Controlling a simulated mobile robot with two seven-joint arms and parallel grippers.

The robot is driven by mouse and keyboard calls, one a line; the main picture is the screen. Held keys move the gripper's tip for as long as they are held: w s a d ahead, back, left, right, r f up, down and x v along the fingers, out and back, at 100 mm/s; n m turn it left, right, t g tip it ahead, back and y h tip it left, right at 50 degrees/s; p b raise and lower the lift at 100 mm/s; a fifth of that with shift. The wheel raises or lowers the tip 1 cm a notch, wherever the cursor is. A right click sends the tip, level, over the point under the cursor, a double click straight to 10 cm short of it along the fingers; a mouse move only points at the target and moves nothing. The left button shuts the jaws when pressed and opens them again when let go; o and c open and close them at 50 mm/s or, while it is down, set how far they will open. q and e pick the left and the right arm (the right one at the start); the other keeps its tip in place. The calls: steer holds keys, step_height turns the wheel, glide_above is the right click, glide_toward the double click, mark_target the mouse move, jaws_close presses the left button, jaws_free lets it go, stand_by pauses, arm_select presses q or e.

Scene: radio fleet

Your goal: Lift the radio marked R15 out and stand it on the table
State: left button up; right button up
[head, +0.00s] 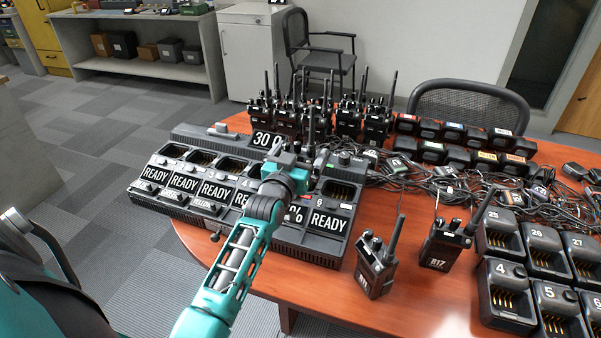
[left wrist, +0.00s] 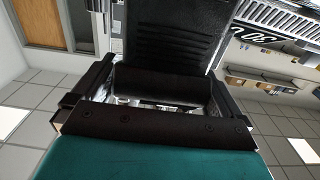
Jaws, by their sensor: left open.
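The multi-bay charger (head: 310,240) lies on the table's left side, with READY displays along its front. My left gripper (head: 290,163) is over its right half, open. A black radio (head: 311,138) with an upright antenna stands in a bay just behind the gripper; its label is hidden, so I cannot tell whether it is R15. In the left wrist view, a black ribbed body (left wrist: 172,32), probably this radio, stands close in front of the open left gripper (left wrist: 155,90). My right gripper is not in view.
A radio marked R17 (head: 447,241) and another radio (head: 376,266) with an unclear mark stand on the wooden table (head: 400,310). Several radios (head: 345,118) stand at the back. Cables (head: 480,185) and single chargers (head: 505,290) fill the right. Chairs (head: 470,100) stand behind.

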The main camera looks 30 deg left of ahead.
arm_select(q)
steer(key=shift+x, duration=0.95)
steer(key=c, duration=1.5)
steer(key=shift+r, duration=0.1)
steer(key=shift+c, duration=0.2)
steer(key=shift+r, duration=0.1)
